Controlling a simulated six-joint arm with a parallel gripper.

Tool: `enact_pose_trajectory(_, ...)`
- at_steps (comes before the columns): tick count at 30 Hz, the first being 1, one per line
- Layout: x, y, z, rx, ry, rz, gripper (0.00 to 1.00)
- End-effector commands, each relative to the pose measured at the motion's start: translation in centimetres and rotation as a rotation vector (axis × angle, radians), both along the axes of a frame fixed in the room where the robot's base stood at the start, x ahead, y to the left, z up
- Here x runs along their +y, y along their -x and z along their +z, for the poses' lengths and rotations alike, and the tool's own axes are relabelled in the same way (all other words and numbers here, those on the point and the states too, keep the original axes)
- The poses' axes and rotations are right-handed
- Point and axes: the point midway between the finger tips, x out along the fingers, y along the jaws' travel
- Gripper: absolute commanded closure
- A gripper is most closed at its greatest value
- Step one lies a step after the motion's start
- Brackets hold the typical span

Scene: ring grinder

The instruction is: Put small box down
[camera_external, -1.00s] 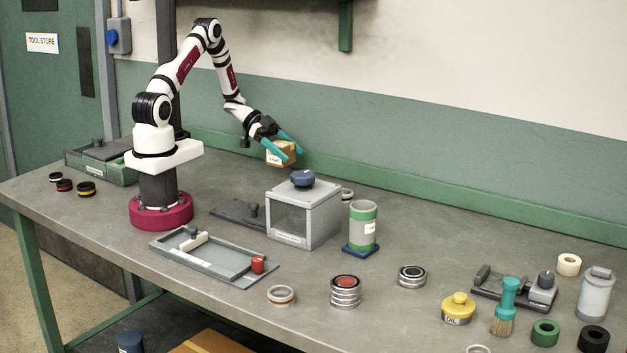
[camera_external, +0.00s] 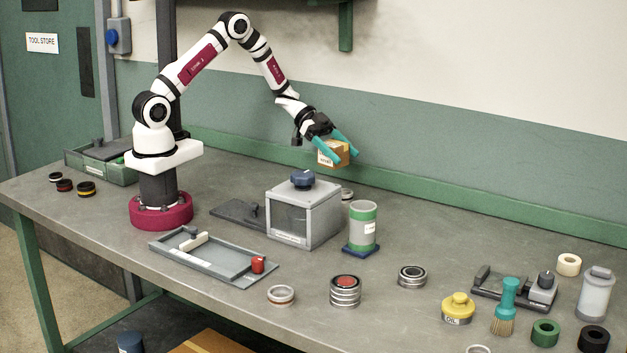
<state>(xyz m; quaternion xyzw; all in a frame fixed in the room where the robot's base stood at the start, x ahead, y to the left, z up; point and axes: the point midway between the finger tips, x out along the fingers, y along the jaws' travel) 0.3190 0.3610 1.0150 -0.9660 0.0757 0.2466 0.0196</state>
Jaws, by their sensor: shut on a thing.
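The small box (camera_external: 328,155) is brown cardboard with a white label on its front. My gripper (camera_external: 339,150) has teal fingers and is shut on the box, one finger on each side. The box is held in the air, above and behind the clear grey-lidded case (camera_external: 305,218) and the green-and-white canister (camera_external: 363,227). It does not touch the bench (camera_external: 450,225).
The case has a dark blue knob (camera_external: 302,179) on top. A grey tray (camera_external: 215,262) with a red piece lies in front. Stacked rings (camera_external: 345,291), a yellow oil pot (camera_external: 458,308) and a teal brush (camera_external: 506,300) stand to the right. The bench right of the canister has free room.

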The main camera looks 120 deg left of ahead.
Motion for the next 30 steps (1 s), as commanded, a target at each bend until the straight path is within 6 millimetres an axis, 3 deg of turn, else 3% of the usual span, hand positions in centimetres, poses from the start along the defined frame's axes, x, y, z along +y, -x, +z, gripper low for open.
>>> enact_pose_trajectory(1, 0.0, -2.9, -0.2, -0.001, -0.003, -0.032, 1.00)
enact_pose_trajectory(5, -0.9, -11.2, -0.4, -0.002, -0.002, -0.102, 1.00)
enact_pose_trajectory(9, -4.3, -20.1, 0.0, -0.002, -0.002, -0.169, 1.00)
enact_pose_trajectory(13, -8.0, -25.8, 0.5, -0.001, -0.001, -0.213, 1.00)
enact_pose_trajectory(15, -9.4, -27.7, 0.8, -0.001, -0.001, -0.225, 1.00)
enact_pose_trajectory(19, -11.0, -29.4, 0.6, 0.000, 0.001, -0.238, 1.00)
enact_pose_trajectory(30, -11.2, -29.5, -7.5, 0.001, 0.002, -0.239, 1.00)
